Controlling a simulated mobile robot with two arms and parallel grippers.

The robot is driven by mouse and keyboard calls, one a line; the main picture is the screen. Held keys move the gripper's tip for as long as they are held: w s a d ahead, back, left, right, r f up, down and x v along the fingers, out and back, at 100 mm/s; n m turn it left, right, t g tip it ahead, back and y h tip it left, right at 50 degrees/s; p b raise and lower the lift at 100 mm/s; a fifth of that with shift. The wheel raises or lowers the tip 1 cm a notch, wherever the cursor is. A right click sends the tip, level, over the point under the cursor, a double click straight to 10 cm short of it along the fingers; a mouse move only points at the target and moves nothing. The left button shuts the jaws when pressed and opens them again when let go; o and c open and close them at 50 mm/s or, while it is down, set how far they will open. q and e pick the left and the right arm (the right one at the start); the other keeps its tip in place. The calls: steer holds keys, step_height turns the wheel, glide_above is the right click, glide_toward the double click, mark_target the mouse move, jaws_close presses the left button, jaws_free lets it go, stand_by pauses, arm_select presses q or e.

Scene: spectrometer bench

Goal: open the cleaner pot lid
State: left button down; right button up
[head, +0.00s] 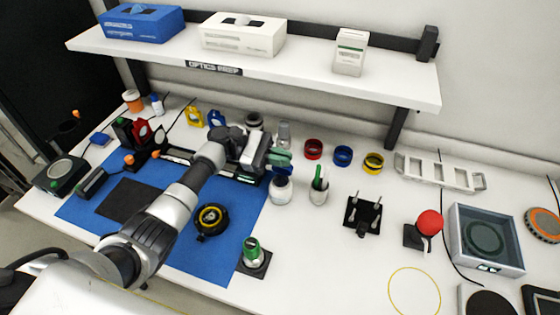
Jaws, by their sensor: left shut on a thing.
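The cleaner pot appears to be the small white round pot (281,192) right of the blue mat, with a dark top. My left gripper (279,162) reaches in from the left, just above and behind the pot, and is shut on the lid. Green parts show at its fingertips; the exact contact is too small to tell. My right gripper is not in view.
A white cup with green pens (319,189) stands close right of the pot. A green-knobbed part (252,252) and a black-yellow ring (210,219) are in front. Red (313,149), blue and yellow rings lie behind. The shelf (300,70) overhangs the back.

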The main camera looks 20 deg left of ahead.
arm_select(q)
steer(key=w+n, duration=0.1)
steer(key=n, duration=0.1)
steer(key=shift+w+r+n, duration=0.2)
steer(key=shift+w+n, duration=0.1)
steer(key=shift+w, duration=0.1)
steer(key=shift+w+f+n, duration=0.1)
steer(key=shift+w+n, duration=0.75)
steer(key=shift+n, duration=0.55)
steer(key=c, duration=1.3)
jaws_free()
steer(key=a+b, duration=0.1)
steer(key=a, duration=0.2)
steer(key=a+b, duration=0.2)
steer(key=a, duration=0.1)
steer(key=a+b, duration=0.1)
steer(key=a, duration=0.2)
steer(key=shift+w+a+f, duration=0.15)
steer(key=shift+w+a, duration=0.1)
steer(key=shift+a, duration=0.05)
steer(key=shift+a+b, duration=0.3)
steer(key=shift+a, duration=0.25)
